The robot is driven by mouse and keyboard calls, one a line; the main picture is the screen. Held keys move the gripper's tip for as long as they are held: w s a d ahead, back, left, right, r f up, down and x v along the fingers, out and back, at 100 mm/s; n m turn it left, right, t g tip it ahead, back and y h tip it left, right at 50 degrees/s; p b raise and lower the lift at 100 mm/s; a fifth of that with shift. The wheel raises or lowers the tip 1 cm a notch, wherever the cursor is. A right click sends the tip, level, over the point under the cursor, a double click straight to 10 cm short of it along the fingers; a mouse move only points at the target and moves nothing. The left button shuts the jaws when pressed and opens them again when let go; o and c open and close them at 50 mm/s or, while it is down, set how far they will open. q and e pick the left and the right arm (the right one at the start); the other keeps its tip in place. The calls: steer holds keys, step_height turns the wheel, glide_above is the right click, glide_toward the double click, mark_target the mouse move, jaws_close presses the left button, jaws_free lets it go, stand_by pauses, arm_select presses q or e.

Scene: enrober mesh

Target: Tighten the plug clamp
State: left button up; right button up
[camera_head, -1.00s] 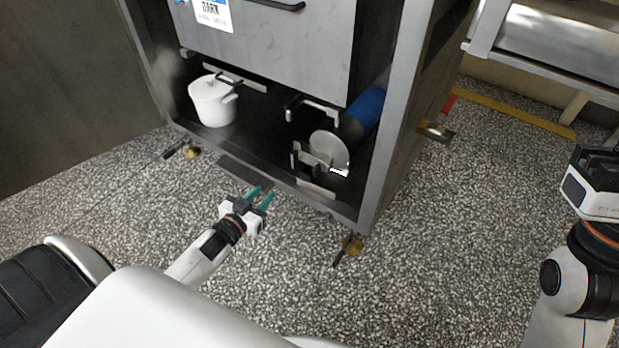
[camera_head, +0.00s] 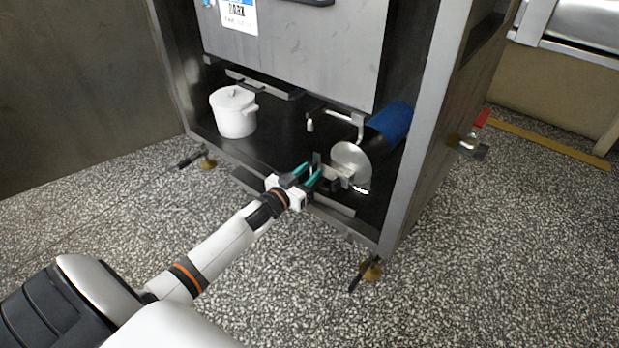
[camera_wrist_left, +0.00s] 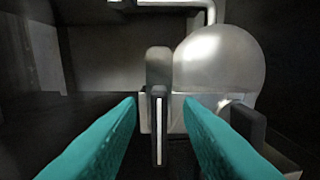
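The plug clamp (camera_head: 334,172) is a small metal bracket with a dark upright lever, in front of a round steel plug (camera_head: 351,163) on the floor of the machine's open bay. In the left wrist view the clamp's upright lever (camera_wrist_left: 158,105) stands between my two teal fingers, and the round plug (camera_wrist_left: 218,65) is behind it to the right. My left gripper (camera_head: 308,174) is open at the clamp, with gaps visible between the lever and both fingers. My right gripper is out of the head view.
A white lidded pot (camera_head: 233,113) stands at the left of the bay. A blue cylinder (camera_head: 391,124) lies behind the plug. A bent metal handle (camera_head: 338,116) hangs above the clamp. The bay's frame post (camera_head: 425,130) rises at the right, and open speckled floor lies in front.

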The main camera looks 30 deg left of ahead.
arm_select(q)
steer(key=shift+w, duration=0.4)
steer(key=shift+c, duration=0.4)
jaws_close()
